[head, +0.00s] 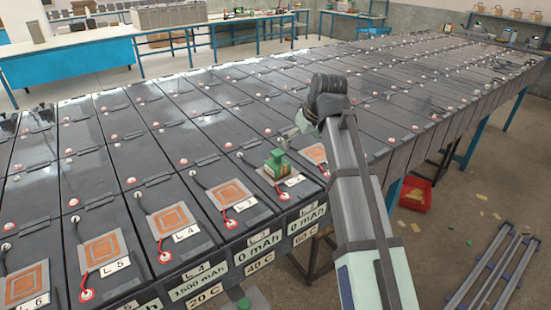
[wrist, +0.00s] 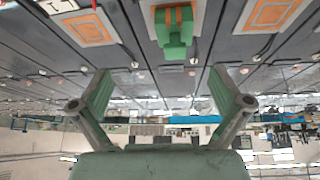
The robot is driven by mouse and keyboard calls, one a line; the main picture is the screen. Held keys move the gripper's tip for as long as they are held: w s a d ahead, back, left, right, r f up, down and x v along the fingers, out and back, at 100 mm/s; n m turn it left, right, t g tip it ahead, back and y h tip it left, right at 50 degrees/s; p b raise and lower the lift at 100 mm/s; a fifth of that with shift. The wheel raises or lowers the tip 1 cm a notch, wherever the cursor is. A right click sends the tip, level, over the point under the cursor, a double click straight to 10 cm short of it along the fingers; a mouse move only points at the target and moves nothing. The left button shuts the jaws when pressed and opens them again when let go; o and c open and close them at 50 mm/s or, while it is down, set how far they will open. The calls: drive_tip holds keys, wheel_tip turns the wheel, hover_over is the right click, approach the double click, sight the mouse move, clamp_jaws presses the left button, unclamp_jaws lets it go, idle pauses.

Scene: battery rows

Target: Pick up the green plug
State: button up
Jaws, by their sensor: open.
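The green plug (head: 277,163) stands on the square orange-and-white pad of a battery near the front row's right end. It also shows in the wrist view (wrist: 174,40), at the top middle. My gripper (wrist: 160,90) is open and empty, its two green-padded fingers spread wide. The plug appears beyond the fingertips, roughly in line with the space between them, and apart from them. In the head view my arm reaches in from the lower right, and its dark wrist hides most of the gripper.
Rows of dark batteries with red-and-white terminals fill the table. Neighbouring pads (head: 231,194) carry red wires and labels. A small green piece (head: 244,303) shows at the bottom edge. A red bin (head: 416,194) and metal rails (head: 490,270) are on the floor at right.

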sight(280, 154)
drive_tip(key=shift+n+y, duration=0.6)
drive_tip(key=shift+y, duration=0.2)
drive_tip(key=p+x, duration=0.1)
drive_tip(key=x, duration=0.3)
drive_tip(key=a+p+x, duration=0.1)
drive_tip(key=x, duration=0.3)
drive_tip(key=a+r+p+x, duration=0.1)
drive_tip(key=x, duration=0.3)
drive_tip(key=shift+w+a+f, duration=0.1)
drive_tip(key=shift+w+f, duration=0.05)
drive_tip(key=shift+w, duration=0.1)
drive_tip(key=shift+p+x, duration=1.1)
drive_tip(key=shift+x, duration=0.9)
drive_tip(key=shift+w+a+f, duration=0.15)
drive_tip(key=shift+w+f, duration=0.25)
drive_tip(key=shift+f, duration=0.05)
drive_tip(key=c, duration=1.5)
drive_tip(key=shift+r, duration=0.2)
